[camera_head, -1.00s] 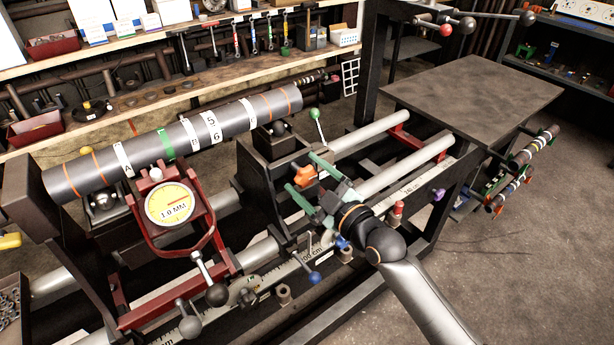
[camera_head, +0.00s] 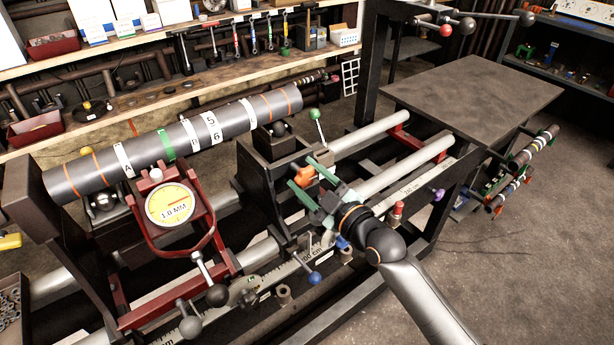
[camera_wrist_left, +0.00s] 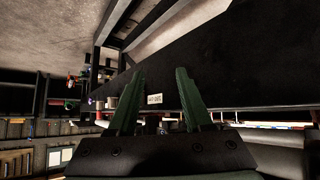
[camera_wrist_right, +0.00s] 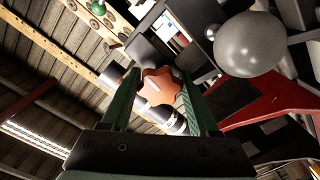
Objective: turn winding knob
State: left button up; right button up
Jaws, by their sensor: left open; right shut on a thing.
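An orange lobed winding knob (camera_head: 306,174) sits on the dark block at the right end of the lathe. It shows larger in the right wrist view (camera_wrist_right: 158,88). My right gripper (camera_head: 307,180) is shut on this knob, with one green finger on each side of it. The fingers hide part of the knob in the head view. My left gripper (camera_wrist_left: 160,75) is open and empty in the left wrist view, and it does not show in the head view.
A dark labelled shaft (camera_head: 180,143) lies on the lathe. A red dial gauge frame (camera_head: 133,238), a blue-knobbed lever (camera_head: 314,277) and a green-knobbed lever (camera_head: 315,114) are nearby. A bare table (camera_head: 470,95) stands at the back right.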

jog(key=m+p, duration=0.1)
jog(key=m, duration=0.3)
jog(key=shift+p, duration=0.3)
jog(key=m+p, duration=0.1)
jog(key=m, duration=0.4)
jog(key=shift+a+m, duration=0.1)
jog(key=shift+m, duration=0.3)
jog(key=m+p, duration=0.1)
jog(key=m, duration=0.4)
jog(key=shift+s, duration=0.1)
jog(key=m, duration=0.5)
jog(key=shift+a+r+m, duration=0.1)
jog(key=shift+m, duration=0.3)
jog(key=o, duration=1.4)
